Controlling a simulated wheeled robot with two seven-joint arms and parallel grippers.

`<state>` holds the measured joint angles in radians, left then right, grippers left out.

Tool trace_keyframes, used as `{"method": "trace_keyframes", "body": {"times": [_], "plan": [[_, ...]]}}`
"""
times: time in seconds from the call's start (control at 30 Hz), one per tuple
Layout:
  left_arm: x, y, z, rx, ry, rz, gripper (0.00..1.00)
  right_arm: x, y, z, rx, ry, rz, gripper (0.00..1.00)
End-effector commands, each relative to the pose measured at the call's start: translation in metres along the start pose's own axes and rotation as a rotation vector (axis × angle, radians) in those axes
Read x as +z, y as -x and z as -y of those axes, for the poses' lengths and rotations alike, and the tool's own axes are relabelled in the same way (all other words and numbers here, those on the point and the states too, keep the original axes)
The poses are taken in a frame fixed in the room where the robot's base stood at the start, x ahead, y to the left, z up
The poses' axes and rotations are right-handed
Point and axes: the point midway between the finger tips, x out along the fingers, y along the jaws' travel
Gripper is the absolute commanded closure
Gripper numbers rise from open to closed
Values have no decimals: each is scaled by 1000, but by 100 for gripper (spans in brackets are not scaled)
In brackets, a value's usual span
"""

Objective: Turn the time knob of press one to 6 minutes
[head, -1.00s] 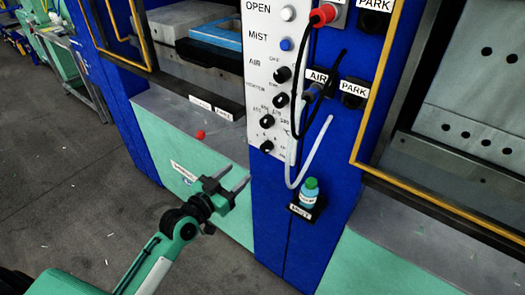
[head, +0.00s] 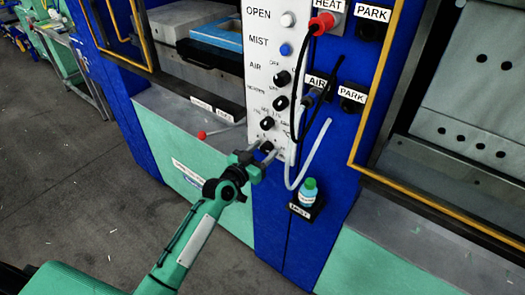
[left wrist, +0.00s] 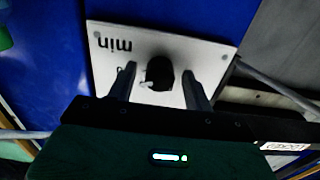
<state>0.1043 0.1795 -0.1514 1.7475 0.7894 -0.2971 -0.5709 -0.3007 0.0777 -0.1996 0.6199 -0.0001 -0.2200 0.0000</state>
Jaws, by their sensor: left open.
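The white control panel (head: 258,52) of the press stands upright on the blue column, with labelled buttons and several black knobs. The lowest knob is mostly hidden by my left gripper (head: 260,148) in the head view. In the left wrist view, this black time knob (left wrist: 158,73) sits on the white panel beside the upside-down word "min", with a light pointer mark. My left gripper, also in the left wrist view (left wrist: 165,75), is open, with one finger on each side of the knob and visible gaps. Contact is not visible. My right gripper is not in view.
A white hose (head: 316,155) and black cable (head: 299,95) hang beside the panel. A red-tipped lever (head: 202,134) lies to its left.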

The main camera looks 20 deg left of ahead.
Motion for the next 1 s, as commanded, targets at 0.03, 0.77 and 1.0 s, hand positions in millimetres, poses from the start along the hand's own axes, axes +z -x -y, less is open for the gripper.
{"method": "trace_keyframes", "body": {"times": [0.03, 0.77, 1.0], "plan": [[0, 0, 0, 0, 0, 0, 48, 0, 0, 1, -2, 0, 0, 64], [0, 0, 0, 0, 47, 1, 93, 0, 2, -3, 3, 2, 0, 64], [0, 0, 0, 1, 194, 2, 93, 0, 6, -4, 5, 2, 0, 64]]}}
